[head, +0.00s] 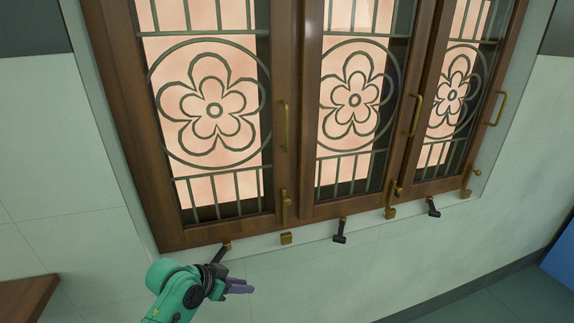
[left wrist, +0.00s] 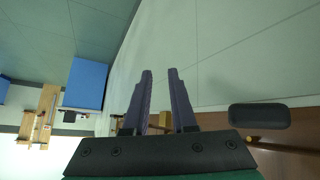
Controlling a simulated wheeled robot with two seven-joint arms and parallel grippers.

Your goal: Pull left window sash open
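The left window sash (head: 213,110) has a brown wooden frame and a green flower grille over pinkish panes. It looks closed in the head view. A brass pull handle (head: 285,127) stands on its right stile, with a brass latch (head: 286,208) below it. My left gripper (head: 248,287) is below the sash's bottom rail, near the wall, apart from the handle. Its purple fingers (left wrist: 160,72) are spread with nothing between them in the left wrist view. A brass piece (left wrist: 165,118) shows beyond the gap. My right gripper is in neither view.
The middle sash (head: 355,100) and right sash (head: 453,90) also look closed. Dark stays (head: 340,231) and brass catches (head: 391,212) line the sill. A wooden surface (head: 25,297) is at lower left. A blue panel (left wrist: 88,84) stands beyond in the left wrist view.

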